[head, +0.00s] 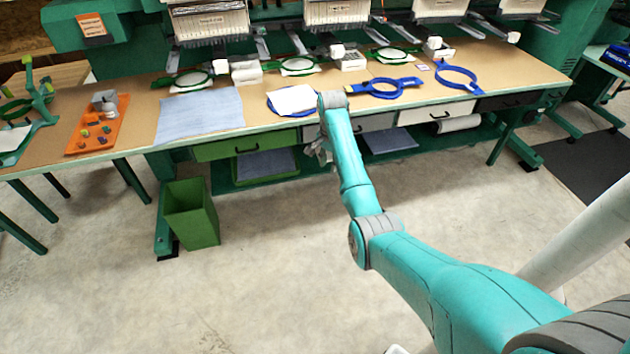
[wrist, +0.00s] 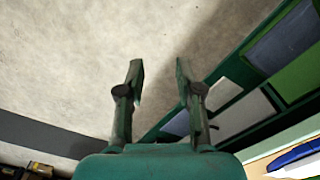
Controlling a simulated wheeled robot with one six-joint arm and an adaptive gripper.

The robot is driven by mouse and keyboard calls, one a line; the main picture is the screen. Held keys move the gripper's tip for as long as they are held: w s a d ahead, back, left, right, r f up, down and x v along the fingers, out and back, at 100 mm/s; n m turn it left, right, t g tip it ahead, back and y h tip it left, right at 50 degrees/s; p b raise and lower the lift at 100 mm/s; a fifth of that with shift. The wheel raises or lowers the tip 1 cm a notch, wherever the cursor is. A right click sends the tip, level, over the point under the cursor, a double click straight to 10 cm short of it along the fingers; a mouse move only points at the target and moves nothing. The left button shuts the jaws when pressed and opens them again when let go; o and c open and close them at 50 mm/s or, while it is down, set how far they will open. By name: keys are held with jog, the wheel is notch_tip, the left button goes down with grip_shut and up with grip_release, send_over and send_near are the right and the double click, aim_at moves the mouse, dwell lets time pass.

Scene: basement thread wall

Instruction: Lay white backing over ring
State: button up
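A white sheet of backing (head: 293,100) lies on the table near its front edge, in the head view. It covers most of a blue ring (head: 270,104), whose rim shows at the left side. Part of a white sheet and a blue edge also show at the lower right corner of the wrist view. My gripper (head: 322,152) hangs in front of the table edge, below and to the right of the sheet, apart from it. In the wrist view my gripper (wrist: 158,72) has its two fingers spread, with only floor seen between them.
Embroidery machine heads hang behind. A green bin (head: 191,213) stands on the floor.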

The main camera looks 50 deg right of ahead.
jog(key=w+a+f+n, duration=0.1)
jog(key=a+f+n, duration=0.1)
jog(key=a+f, duration=0.2)
jog(key=shift+a+f, duration=0.4)
jog(key=shift+a, duration=0.5)
